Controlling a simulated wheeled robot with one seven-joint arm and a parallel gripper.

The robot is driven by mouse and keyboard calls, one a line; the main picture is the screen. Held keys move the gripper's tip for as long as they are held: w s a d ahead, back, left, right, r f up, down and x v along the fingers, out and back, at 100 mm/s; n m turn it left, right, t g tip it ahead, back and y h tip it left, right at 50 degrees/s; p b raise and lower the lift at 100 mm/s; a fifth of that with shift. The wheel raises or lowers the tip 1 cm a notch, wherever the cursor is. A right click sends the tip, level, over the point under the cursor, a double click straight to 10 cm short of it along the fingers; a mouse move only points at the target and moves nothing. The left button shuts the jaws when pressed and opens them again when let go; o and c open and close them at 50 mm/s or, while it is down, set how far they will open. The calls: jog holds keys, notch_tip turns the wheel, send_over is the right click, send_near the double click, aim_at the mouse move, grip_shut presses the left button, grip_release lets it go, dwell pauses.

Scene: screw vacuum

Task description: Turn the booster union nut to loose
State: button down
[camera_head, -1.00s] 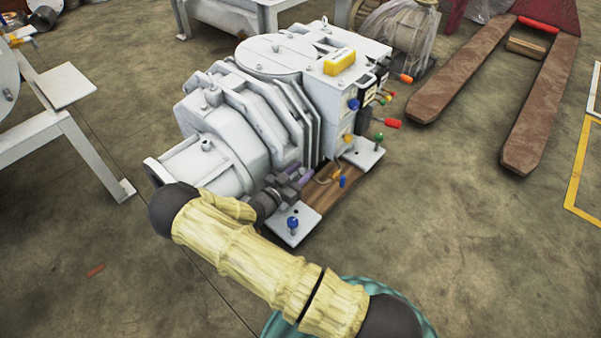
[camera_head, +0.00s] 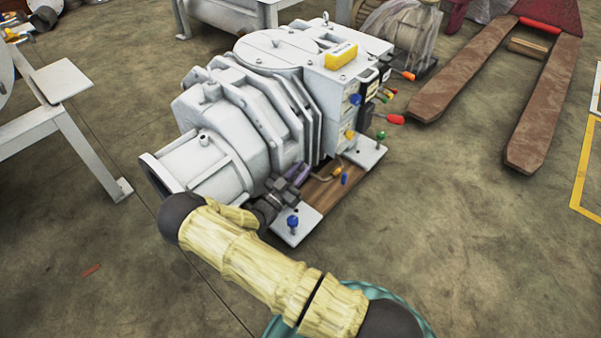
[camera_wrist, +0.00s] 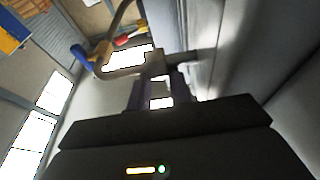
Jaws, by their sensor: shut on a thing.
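The booster is the large white-grey pump body (camera_head: 235,125) in the middle of the head view. My gripper (camera_head: 292,180) is low at its near right side, above the base plate, with purplish fingers. In the wrist view, my gripper (camera_wrist: 157,92) is shut on a small grey fitting, the union nut (camera_wrist: 155,65), at the end of a bent pipe (camera_wrist: 118,72). The fingers are on both sides of the fitting and partly hide it. In the head view, the gripper hides the nut, and I cannot tell how far it is turned.
A blue-handled valve (camera_wrist: 80,55) is close to the gripper on the pipe side. A blue knob (camera_head: 292,222) stands on the base plate corner (camera_head: 290,236). The pump wall (camera_wrist: 240,50) rises close on the right in the wrist view. Open floor (camera_head: 450,250) lies to the right.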

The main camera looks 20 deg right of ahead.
jog(key=c, duration=1.3)
grip_release()
jog(key=p+v, duration=0.3)
jog(key=v, duration=0.4)
jog(key=shift+s+a+f, duration=0.1)
jog(key=shift+s+a, duration=0.05)
jog(key=shift+a, duration=0.1)
